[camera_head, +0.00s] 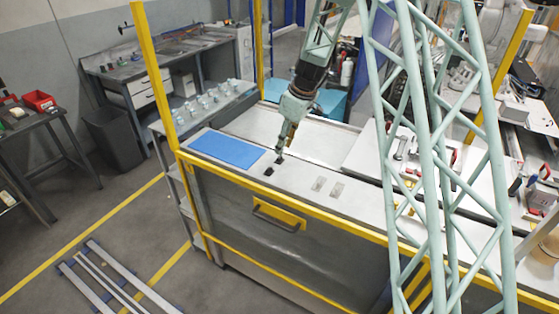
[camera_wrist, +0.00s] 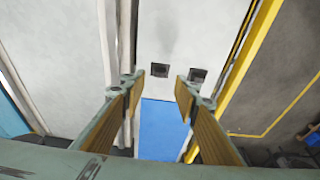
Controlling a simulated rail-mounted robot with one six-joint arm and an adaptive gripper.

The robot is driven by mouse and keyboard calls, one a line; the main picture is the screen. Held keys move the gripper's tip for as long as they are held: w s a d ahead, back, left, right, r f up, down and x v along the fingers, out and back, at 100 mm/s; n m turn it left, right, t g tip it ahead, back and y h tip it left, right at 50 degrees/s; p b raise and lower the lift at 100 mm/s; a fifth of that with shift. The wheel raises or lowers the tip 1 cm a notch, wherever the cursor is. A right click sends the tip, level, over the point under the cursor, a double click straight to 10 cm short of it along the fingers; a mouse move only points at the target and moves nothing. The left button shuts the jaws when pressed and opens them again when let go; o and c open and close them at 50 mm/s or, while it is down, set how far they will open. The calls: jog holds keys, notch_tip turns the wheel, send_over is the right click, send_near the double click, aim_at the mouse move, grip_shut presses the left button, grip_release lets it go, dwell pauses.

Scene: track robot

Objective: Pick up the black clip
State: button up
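Two small black pieces, which look like black clips, lie on the light grey bench top near the blue mat. In the head view one black clip (camera_head: 268,171) lies in the open and the other (camera_head: 279,160) is close by my gripper (camera_head: 281,154). In the wrist view one black clip (camera_wrist: 160,70) shows between and beyond my fingertips, and the other (camera_wrist: 198,75) is beside the right fingertip. My gripper (camera_wrist: 163,84) is open, pointing down, with nothing between its fingers. I cannot tell its exact height above the bench.
The blue mat (camera_head: 226,150) lies on the bench, left of the clips. A yellow frame rail (camera_head: 330,214) runs along the front edge. The bench around the clips is otherwise clear.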

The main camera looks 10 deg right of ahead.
aim_at(279, 157)
jog(key=shift+a+f, duration=0.1)
jog(key=shift+f, duration=0.2)
jog(key=shift+p+x, duration=0.35)
jog(key=shift+x, duration=2.25)
jog(key=shift+w, duration=0.15)
jog(key=c, duration=0.7)
